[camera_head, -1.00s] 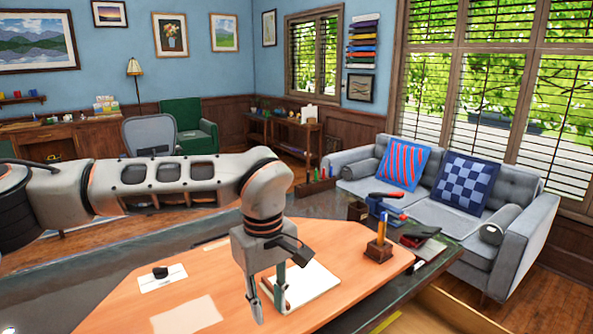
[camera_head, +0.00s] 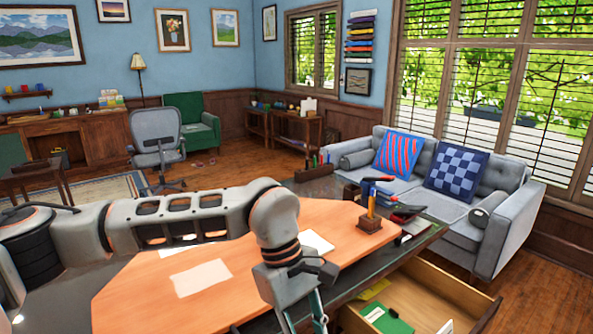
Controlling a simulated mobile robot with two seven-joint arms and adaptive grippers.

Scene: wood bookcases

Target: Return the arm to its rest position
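My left arm (camera_head: 175,218) reaches in from the left over the desk. My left gripper (camera_head: 304,325) points down near the bottom edge of the view, close to the desk's front edge and left of the open drawer. Its two fingers stand apart with nothing visible between them, and their tips are cut off by the frame edge. My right gripper is not in view.
The desk (camera_head: 130,295) bears papers (camera_head: 201,277) and a wooden pen holder (camera_head: 369,224). An open drawer (camera_head: 445,288) with a green item (camera_head: 387,319) juts out at the lower right. A grey sofa (camera_head: 440,205) stands behind, and an office chair (camera_head: 157,140) at the left.

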